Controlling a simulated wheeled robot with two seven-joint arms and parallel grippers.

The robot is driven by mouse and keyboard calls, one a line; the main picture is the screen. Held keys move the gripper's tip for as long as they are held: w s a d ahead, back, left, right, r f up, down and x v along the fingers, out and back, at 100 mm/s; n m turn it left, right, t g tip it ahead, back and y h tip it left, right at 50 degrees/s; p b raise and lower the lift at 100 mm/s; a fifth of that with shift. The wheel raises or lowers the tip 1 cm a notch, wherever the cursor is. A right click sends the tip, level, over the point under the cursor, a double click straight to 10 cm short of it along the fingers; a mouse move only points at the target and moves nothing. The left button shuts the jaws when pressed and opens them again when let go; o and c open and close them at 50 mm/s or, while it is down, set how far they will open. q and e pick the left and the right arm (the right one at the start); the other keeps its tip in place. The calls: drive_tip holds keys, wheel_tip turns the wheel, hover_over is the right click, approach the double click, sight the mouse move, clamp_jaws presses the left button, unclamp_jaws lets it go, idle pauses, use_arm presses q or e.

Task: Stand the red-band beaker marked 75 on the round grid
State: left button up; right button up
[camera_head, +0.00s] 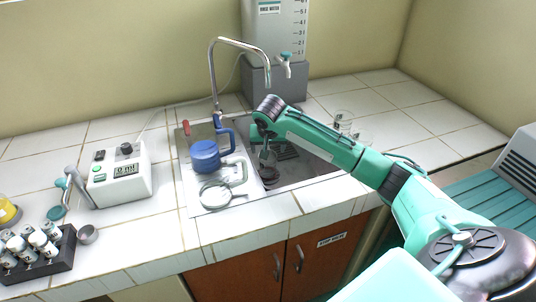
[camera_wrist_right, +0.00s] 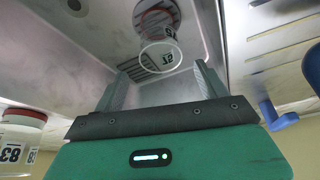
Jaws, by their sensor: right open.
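A clear beaker (camera_wrist_right: 158,28) with a red band and a dark label is down in the sink in the right wrist view. Its label is upside down and hard to read, so I cannot be sure of the number. My right gripper (camera_head: 265,152) is open over the sink, and in the wrist view its fingers (camera_wrist_right: 162,74) are apart, with the beaker's rim just beyond the tips. They do not close on it. My left gripper is out of view.
A blue pot (camera_head: 205,156) and a curved faucet (camera_head: 212,75) stand beside the basin. Glassware (camera_head: 343,117) stands on the tiles to the right. A red-banded container marked 83 (camera_wrist_right: 15,150) shows in the wrist view. A white device (camera_head: 120,180) and vial rack (camera_head: 40,262) are at left.

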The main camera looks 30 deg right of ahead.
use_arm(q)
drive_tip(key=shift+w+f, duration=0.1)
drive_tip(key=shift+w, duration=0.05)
use_arm(e)
drive_tip(key=v, duration=0.2)
drive_tip(key=shift+s+a+r, duration=0.1)
drive_tip(key=shift+s+r, duration=0.05)
drive_tip(key=shift+r, duration=0.2)
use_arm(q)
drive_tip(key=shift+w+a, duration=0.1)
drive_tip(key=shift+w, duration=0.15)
